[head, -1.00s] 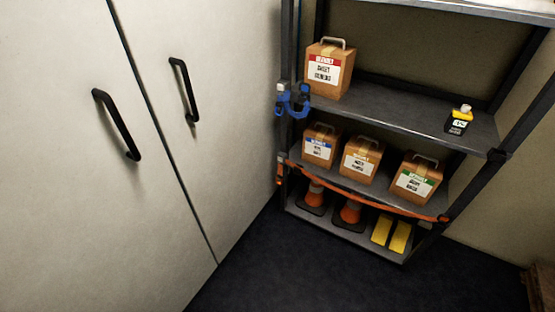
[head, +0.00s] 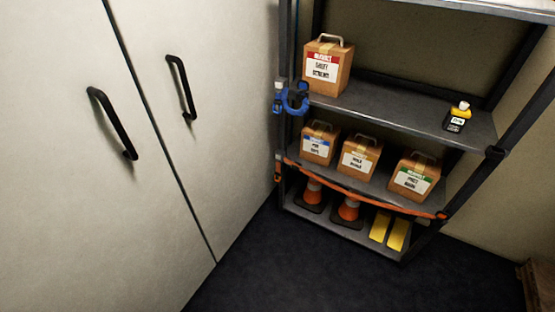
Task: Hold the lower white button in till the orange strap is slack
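The orange strap (head: 365,189) runs across the front of the shelf unit, below the middle row of boxes. It sags a little in the middle. Its left end meets the left post at an orange fitting (head: 278,172), where a small pale spot shows; it is too small to tell if this is the lower white button. Higher on the same post is a blue clamp-like piece (head: 292,103) with a white button (head: 279,86) on top. Neither of my grippers is in view.
A white cabinet with black handles (head: 113,123) fills the left. The dark floor (head: 290,265) in front is clear.

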